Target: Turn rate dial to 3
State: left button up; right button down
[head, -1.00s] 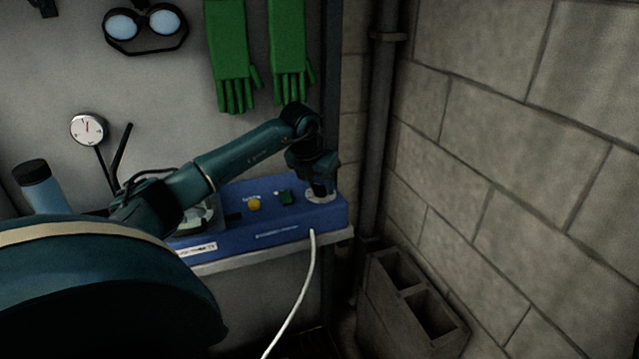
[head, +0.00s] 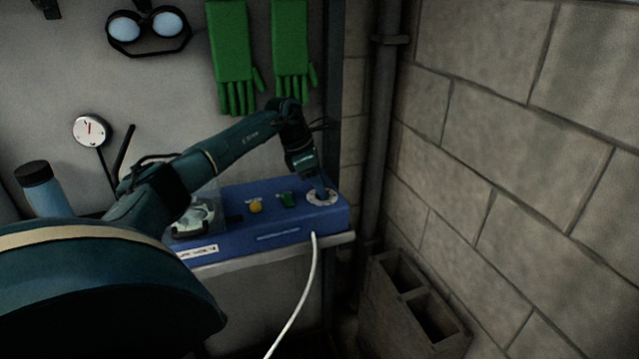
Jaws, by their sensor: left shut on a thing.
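A blue control box (head: 277,222) stands on a narrow shelf in the head view. The rate dial shows as a pale round plate (head: 323,200) at the box's right end. My left gripper (head: 321,188) comes down onto the dial from above and is shut on its knob. The gripper hides most of the knob, and the dial's numbers are too small to read. A yellow button (head: 255,207) and a green switch (head: 287,200) sit to the left of the dial. My right gripper is out of view.
A clear-covered part (head: 196,215) is at the box's left end. A white cable (head: 302,290) hangs from the box's front. A pipe (head: 376,130) and block wall (head: 510,170) stand to the right. Green gloves (head: 232,60) hang above. A hollow block (head: 410,300) lies below.

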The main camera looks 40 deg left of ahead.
pick_arm(q)
jog(key=m, duration=0.1)
jog(key=m+g+h, duration=0.1)
jog(key=m, duration=0.1)
jog(key=shift+w+m, duration=0.2)
jog(key=shift+m, duration=0.1)
jog(key=shift+a+m+g+b, duration=0.1)
jog(key=shift+m+g+b, duration=0.55)
jog(key=shift+m, duration=1.05)
jog(key=o, duration=1)
jog(key=v, duration=1.2)
jog(key=shift+a, duration=0.2)
jog(key=shift+w, duration=0.1)
